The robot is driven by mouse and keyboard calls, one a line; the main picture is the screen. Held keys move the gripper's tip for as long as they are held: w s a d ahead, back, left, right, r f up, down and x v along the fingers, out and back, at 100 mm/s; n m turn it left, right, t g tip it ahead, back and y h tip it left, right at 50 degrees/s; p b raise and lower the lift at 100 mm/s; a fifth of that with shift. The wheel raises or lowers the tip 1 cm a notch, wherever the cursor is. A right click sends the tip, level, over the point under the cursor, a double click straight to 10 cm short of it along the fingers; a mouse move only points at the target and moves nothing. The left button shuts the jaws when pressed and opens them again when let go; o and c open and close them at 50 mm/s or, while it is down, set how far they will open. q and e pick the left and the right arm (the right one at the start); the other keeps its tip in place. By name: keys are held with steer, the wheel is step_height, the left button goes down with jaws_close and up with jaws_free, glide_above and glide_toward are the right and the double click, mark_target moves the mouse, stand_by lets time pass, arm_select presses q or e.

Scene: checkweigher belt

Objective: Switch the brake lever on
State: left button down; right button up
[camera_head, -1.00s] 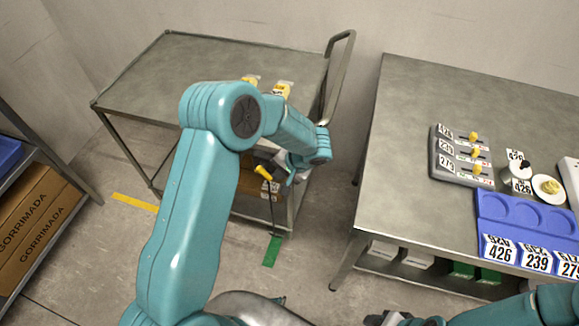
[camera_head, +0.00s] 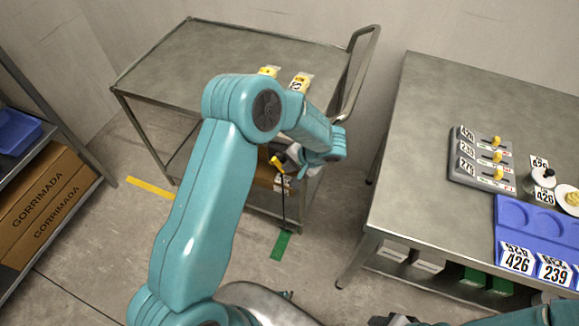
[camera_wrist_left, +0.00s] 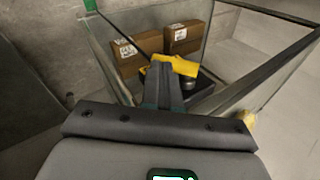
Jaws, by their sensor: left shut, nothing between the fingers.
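The brake lever shows as a yellow handle (camera_head: 278,163) on a thin black rod at the cart's near right end. In the left wrist view the yellow handle (camera_wrist_left: 175,66) lies across the tips of my left gripper (camera_wrist_left: 165,82). In the head view my left gripper (camera_head: 295,158) is beside the handle, with its fingers partly hidden by my wrist. It is shut with nothing between the fingers. I cannot tell whether the tips touch the handle. A dark part of my right gripper (camera_head: 392,321) shows at the bottom edge, its fingers unclear.
The metal cart (camera_head: 215,60) carries yellow-labelled packs (camera_head: 300,82). Cardboard boxes (camera_wrist_left: 140,50) stand on its lower shelf. A steel table (camera_head: 420,130) at the right holds a switch panel (camera_head: 470,160) and a blue tray (camera_head: 515,215). Green tape (camera_head: 281,245) marks the floor.

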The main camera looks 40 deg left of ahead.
arm_select(q)
steer(key=f+y+b, duration=0.2)
steer(key=b, duration=0.6)
steer(key=a+f+g+y+b, duration=0.1)
steer(key=f+y+b, duration=0.1)
steer(key=b, duration=0.6)
steer(key=shift+s+a+y, duration=0.1)
steer(key=shift+s+y, duration=0.05)
steer(key=shift+y, duration=0.65)
steer(key=shift+b, duration=0.35)
stand_by(0.8)
step_height(320, 180, up, 20)
steer(key=p, duration=0.3)
steer(key=shift+s, duration=0.1)
